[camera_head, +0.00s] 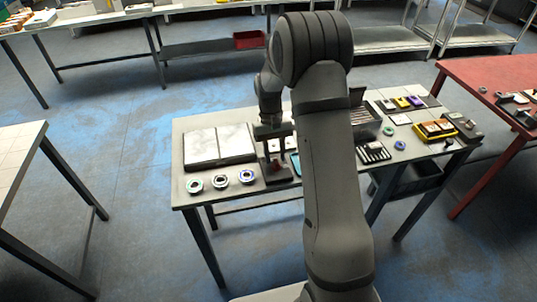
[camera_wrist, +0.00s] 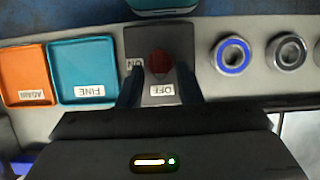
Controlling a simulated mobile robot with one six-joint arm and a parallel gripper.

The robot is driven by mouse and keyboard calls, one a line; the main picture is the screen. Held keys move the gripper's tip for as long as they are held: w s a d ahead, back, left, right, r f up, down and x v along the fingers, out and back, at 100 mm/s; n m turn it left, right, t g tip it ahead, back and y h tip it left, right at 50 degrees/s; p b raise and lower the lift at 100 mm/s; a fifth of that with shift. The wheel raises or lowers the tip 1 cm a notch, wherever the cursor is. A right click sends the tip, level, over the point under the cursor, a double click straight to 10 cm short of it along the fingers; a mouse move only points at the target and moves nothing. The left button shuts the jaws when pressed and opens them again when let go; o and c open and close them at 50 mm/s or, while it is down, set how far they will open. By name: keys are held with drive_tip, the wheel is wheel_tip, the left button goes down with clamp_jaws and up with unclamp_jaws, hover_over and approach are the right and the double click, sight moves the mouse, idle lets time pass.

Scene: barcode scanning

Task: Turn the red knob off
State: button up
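The red knob (camera_wrist: 159,64) sits on a dark switch box (camera_wrist: 176,42) in the wrist view. An ON label (camera_wrist: 134,64) is at its left and an OFF label (camera_wrist: 161,90) is below it. My gripper (camera_wrist: 160,76) is open, with one finger to each side of the knob's near side. The gap between the fingers shows the OFF label, and I cannot tell whether either finger touches the knob. In the head view the switch box (camera_head: 279,178) is near the table's front edge, with my gripper (camera_head: 274,157) just above it.
An orange tray (camera_wrist: 24,75) and a teal tray (camera_wrist: 84,68) lie left of the box in the wrist view. A blue ring (camera_wrist: 233,56) and a silver ring (camera_wrist: 287,51) lie right. White panels (camera_head: 220,145) lie behind the rings in the head view.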

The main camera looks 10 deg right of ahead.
drive_tip(key=v, duration=0.7)
drive_tip(key=shift+r+b, duration=0.35)
drive_tip(key=shift+b, duration=0.1)
drive_tip(key=shift+w, duration=0.15)
drive_tip(key=s+a+r+t, duration=0.1)
drive_tip(key=s+r+t, duration=0.3)
drive_tip(key=s+r, duration=0.7)
drive_tip(key=s+f+t, duration=0.1)
drive_tip(key=s+t, duration=0.2)
drive_tip(key=s, duration=1.2)
drive_tip(key=shift+s+a, duration=0.2)
drive_tip(key=shift+a, duration=0.15)
